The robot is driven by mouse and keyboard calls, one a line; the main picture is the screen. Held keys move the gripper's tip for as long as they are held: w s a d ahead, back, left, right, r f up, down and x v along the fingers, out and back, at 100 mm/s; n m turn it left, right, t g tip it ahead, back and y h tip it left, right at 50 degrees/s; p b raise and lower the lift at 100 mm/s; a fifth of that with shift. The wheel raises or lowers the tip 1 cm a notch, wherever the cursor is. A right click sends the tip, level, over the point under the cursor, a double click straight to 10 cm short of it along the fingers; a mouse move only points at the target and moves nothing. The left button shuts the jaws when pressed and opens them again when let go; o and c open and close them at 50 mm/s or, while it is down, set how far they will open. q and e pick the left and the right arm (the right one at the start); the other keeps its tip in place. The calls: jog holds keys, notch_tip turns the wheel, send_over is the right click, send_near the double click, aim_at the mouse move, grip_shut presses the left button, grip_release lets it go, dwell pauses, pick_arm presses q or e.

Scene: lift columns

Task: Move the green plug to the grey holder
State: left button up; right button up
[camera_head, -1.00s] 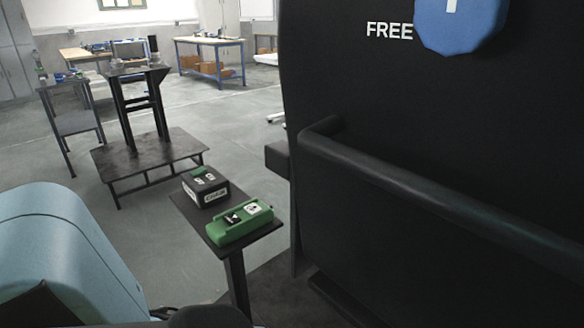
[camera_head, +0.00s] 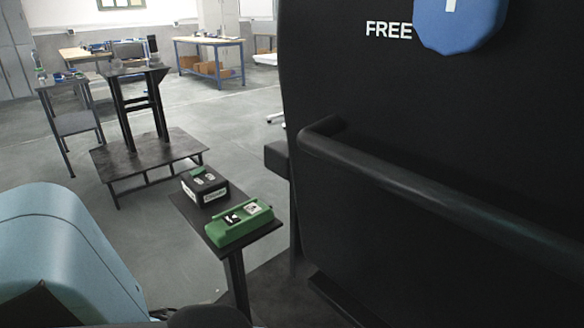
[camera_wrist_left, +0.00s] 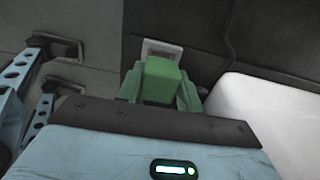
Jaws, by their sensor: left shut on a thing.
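In the left wrist view my left gripper (camera_wrist_left: 160,98) is shut on a green block-like piece (camera_wrist_left: 160,72), which I take to be the green plug. A small pale grey square part (camera_wrist_left: 161,47) shows just beyond the green piece; I cannot tell whether they touch. In the head view neither gripper shows. No grey holder can be made out with certainty; the pale part may belong to it. My right gripper cannot be made out in either view.
A small dark stand (camera_head: 190,212) carries a black box (camera_head: 204,187) and a green box (camera_head: 239,223). A large black panel with a bar (camera_head: 430,190) fills the right side. A low dark platform (camera_head: 150,160) and workbenches (camera_head: 213,43) stand behind. Open floor lies between.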

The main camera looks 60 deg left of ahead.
pick_arm(q)
jog(key=shift+f+b, duration=0.7)
jog(key=shift+f, duration=0.2)
dwell(0.5)
jog(key=o, duration=1)
jog(key=shift+o, duration=0.2)
jog(key=shift+o, duration=0.7)
